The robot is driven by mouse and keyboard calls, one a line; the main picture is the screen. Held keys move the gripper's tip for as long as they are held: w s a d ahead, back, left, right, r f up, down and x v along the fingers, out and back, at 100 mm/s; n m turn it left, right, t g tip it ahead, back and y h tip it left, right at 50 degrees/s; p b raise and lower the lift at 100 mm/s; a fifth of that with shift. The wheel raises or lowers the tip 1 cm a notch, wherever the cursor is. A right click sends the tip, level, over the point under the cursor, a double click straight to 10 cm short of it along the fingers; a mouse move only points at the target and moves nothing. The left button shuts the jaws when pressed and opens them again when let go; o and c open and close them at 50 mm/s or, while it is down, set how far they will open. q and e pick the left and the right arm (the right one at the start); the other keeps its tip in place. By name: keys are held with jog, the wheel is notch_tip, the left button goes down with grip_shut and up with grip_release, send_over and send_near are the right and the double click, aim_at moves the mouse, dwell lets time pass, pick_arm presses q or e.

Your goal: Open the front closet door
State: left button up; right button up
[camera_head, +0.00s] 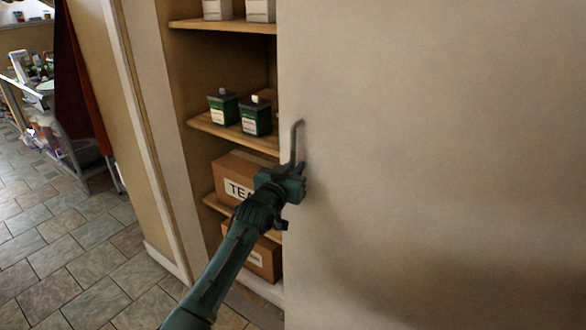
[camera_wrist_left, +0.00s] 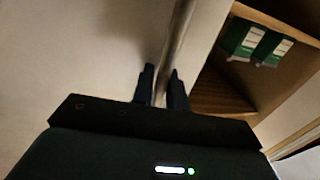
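The closet door (camera_head: 430,130) is a large pale panel filling the right of the head view. Its left part of the closet stands open, with shelves in sight. A grey vertical bar handle (camera_head: 297,140) is on the door near its left edge. My left gripper (camera_head: 298,174) is at the lower part of this handle. In the left wrist view the handle bar (camera_wrist_left: 178,40) runs down between the two close fingers of my left gripper (camera_wrist_left: 162,82), which look shut on it. The finger contact itself is dark. My right gripper is not in view.
Wooden shelves (camera_head: 245,138) in the closet hold dark green boxes (camera_head: 256,118), a cardboard box marked with letters (camera_head: 240,165) and white boxes at the top. A stone-tile floor (camera_head: 70,250) is clear at the left. A cluttered rack (camera_head: 45,110) stands at the far left.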

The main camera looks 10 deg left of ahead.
pick_arm(q)
jog(key=shift+o, duration=1.4)
jog(key=s+a, duration=0.2)
jog(key=s, duration=1.1)
jog(key=shift+b, duration=0.4)
jog(key=s+d+f+g, duration=0.2)
jog(key=s+f+g, duration=0.1)
jog(key=s+f, duration=0.9)
jog(key=s+d+f+m+g, duration=0.1)
jog(key=s+f+g, duration=0.3)
jog(key=s+f, duration=0.8)
jog(key=shift+s+d+h+p, duration=0.4)
jog(key=shift+s+d, duration=0.4)
jog(key=shift+s, duration=0.4)
